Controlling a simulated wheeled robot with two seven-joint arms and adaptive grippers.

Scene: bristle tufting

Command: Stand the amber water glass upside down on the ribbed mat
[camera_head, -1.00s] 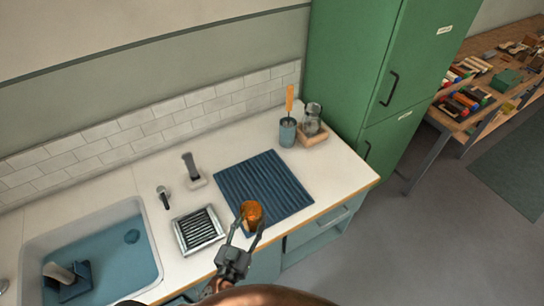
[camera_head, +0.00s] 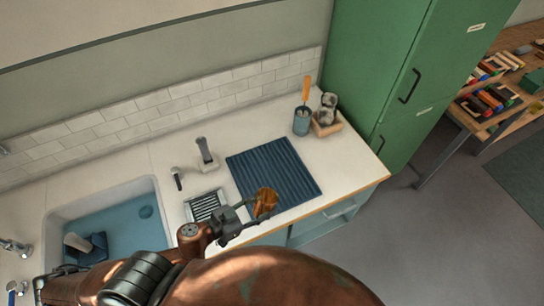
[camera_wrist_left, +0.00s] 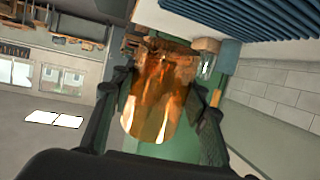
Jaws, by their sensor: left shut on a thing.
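The amber water glass (camera_head: 266,202) is held in my left gripper (camera_head: 252,205), near the front edge of the ribbed mat. The left wrist view shows the glass (camera_wrist_left: 160,95) between the two dark fingers (camera_wrist_left: 163,112), with the fingers on its sides. The glass looks tilted; I cannot tell surely which end is its mouth. The blue ribbed mat (camera_head: 262,165) lies flat on the counter and is empty. Its ribs also show in the left wrist view (camera_wrist_left: 260,18). My right gripper is not in view.
A metal rack (camera_head: 206,205) and a grey brush (camera_head: 205,150) stand left of the mat. A blue cup with an orange-handled tool (camera_head: 302,122) and a wooden caddy (camera_head: 327,124) stand behind it. The sink (camera_head: 110,232) is at left, the green cabinet (camera_head: 400,80) at right.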

